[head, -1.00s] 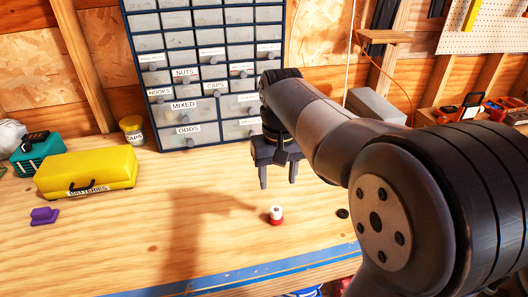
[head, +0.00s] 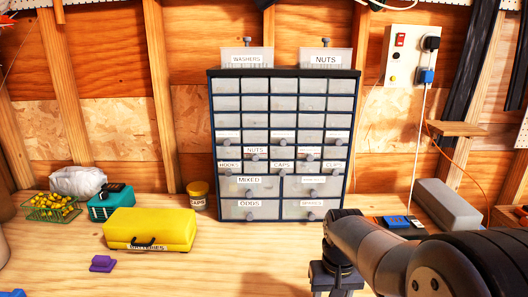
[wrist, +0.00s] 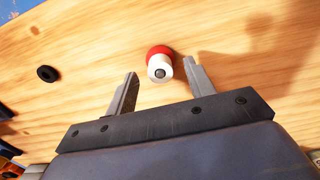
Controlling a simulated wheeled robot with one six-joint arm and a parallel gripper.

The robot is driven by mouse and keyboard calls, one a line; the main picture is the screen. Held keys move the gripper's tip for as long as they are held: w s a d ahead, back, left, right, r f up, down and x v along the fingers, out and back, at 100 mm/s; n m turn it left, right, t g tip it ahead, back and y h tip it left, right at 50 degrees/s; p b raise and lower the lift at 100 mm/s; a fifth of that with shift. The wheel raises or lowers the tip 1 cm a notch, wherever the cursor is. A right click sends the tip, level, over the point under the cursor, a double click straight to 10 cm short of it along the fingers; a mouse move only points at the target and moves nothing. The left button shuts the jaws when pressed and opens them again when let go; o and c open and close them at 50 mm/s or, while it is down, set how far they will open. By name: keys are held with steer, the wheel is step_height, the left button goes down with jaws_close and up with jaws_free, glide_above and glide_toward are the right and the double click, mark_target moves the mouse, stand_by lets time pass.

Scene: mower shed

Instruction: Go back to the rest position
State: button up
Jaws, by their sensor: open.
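My gripper (wrist: 160,88) is open and empty in the wrist view, its two fingers spread apart. A small red and white round piece (wrist: 159,62) stands on the bench beyond the fingertips, apart from them in the picture. In the head view my gripper (head: 335,290) shows at the bottom edge, right of centre, with its fingertips cut off. The red and white piece is out of the head view.
A drawer cabinet (head: 283,134) with labelled drawers stands at the bench's back. A yellow batteries case (head: 150,229), teal box (head: 110,203), purple piece (head: 103,263) and yellow-lidded jar (head: 197,194) sit left. A black ring (wrist: 47,74) lies on the bench. The bench's front middle is clear.

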steer(key=shift+f, duration=0.1)
steer(key=shift+f+b, duration=0.5)
steer(key=shift+f, duration=0.05)
step_height(320, 180, up, 11)
step_height(320, 180, down, 11)
steer(key=shift+r+p, duration=0.2)
steer(key=shift+p, duration=0.15)
step_height(320, 180, up, 8)
steer(key=p, duration=0.4)
steer(key=shift+r+p, duration=0.2)
steer(key=shift+p, duration=0.1)
steer(key=shift+f, duration=0.1)
